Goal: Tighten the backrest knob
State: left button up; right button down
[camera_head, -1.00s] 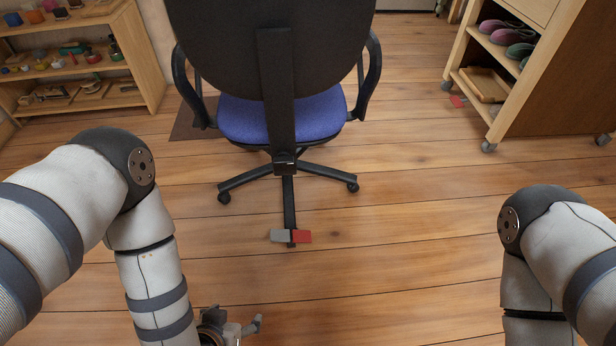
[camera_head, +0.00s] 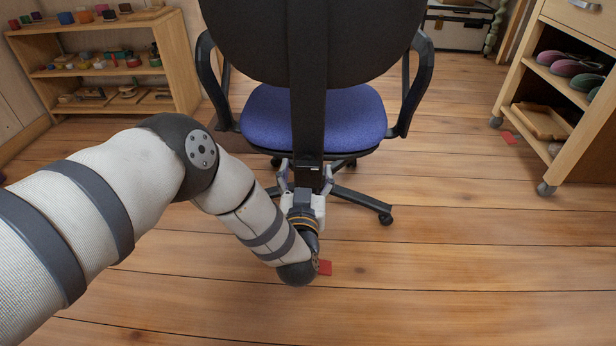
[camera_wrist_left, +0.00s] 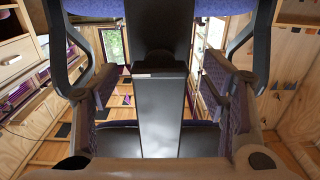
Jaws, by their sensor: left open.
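The office chair has a black backrest (camera_head: 305,40), a blue seat (camera_head: 345,118) and a black upright bar (camera_head: 308,95) running down behind the seat. I cannot make out a separate knob; the foot of the bar is partly hidden by my gripper. My left gripper (camera_head: 303,176) is open at the foot of the bar, low behind the seat, its fingers to either side. In the left wrist view the bar's shiny lower part (camera_wrist_left: 165,105) lies between the spread fingers, with gaps on both sides; I see no contact. My right gripper is out of view.
Black armrests (camera_head: 418,85) flank the seat, and the castored legs (camera_head: 362,203) spread below. Shelves (camera_head: 110,70) stand at left, a wheeled cabinet (camera_head: 575,100) at right. The floor at front right is clear.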

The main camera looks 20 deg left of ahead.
pick_arm(q)
jog(key=shift+w, duration=0.25)
jog(key=c, duration=1.2)
jog(key=shift+o, duration=0.3)
jog(key=shift+n, duration=0.4)
jog(key=n+p, duration=0.1)
jog(key=n, duration=0.3)
jog(key=shift+s+r, duration=0.1)
jog(key=n+p, duration=0.1)
jog(key=n, duration=0.7)
jog(key=shift+n, duration=2.7)
